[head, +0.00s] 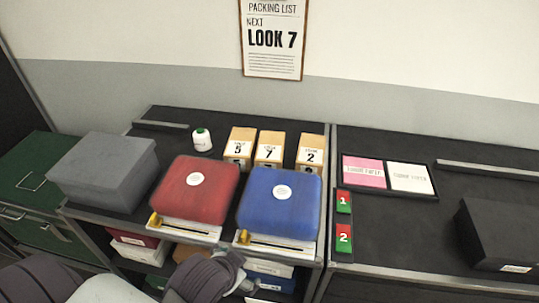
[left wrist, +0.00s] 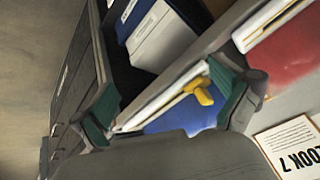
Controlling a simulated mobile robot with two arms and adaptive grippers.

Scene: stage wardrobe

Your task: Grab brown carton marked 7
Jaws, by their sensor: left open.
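The brown carton marked 7 (head: 269,149) stands on the dark worktop in the head view. It is the middle of three similar cartons, between one marked 5 (head: 239,147) and one marked 2 (head: 310,153). Its lower front is close behind the red and blue boxes. I do not make it out in the left wrist view. My left gripper (left wrist: 170,100) is open and shows no object held between its fingers. In the head view my left arm is low at the front, below the worktop's front edge. My right gripper is not in view.
A red box (head: 196,188) and a blue box (head: 279,203) stand in front of the cartons. A white spool (head: 202,140) is left of them, a grey box (head: 104,170) farther left. A two-part tray (head: 436,188) and black box (head: 500,235) are right. A packing list (head: 273,38) hangs behind.

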